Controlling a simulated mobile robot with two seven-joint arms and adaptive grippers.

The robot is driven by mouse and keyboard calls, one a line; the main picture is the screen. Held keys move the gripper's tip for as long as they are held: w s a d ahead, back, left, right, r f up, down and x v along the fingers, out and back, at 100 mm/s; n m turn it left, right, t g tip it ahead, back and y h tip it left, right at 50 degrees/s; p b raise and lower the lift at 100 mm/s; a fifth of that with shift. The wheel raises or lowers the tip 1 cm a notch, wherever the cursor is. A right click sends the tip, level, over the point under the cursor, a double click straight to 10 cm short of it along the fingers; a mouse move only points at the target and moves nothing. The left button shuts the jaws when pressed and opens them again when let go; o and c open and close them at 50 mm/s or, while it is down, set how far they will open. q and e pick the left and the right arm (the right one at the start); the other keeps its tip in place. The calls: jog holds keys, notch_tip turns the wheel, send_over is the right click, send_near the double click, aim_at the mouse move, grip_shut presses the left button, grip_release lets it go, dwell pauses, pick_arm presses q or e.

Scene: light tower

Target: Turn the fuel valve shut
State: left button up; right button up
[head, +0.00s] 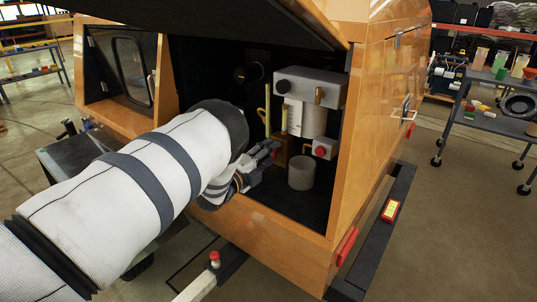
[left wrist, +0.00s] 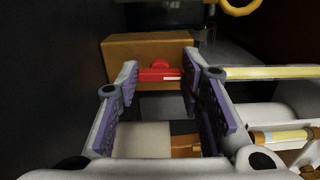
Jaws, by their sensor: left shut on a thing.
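The fuel valve's red handle (left wrist: 160,75) sits on the front of a brass-coloured block (left wrist: 128,48) in the left wrist view. The handle lies between the fingertips of my left gripper (left wrist: 160,82), which is shut on it. The handle looks roughly crosswise, with a small raised hub at its middle. In the head view my left gripper (head: 272,151) reaches into the open engine compartment, at the same block (head: 283,146). The fingers and arm hide most of the valve there. My right gripper is not in view.
The orange housing (head: 336,170) frames the compartment, with its raised dark lid (head: 230,18) overhead. A yellow rod (left wrist: 270,72) runs beside the fingers.

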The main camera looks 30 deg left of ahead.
pick_arm(q)
jog(key=shift+d+f, duration=0.1)
dwell(0.3)
jog(key=o, duration=1.2)
jog(key=shift+c, duration=0.2)
jog(key=s+a, duration=0.1)
jog(key=s, duration=1.1)
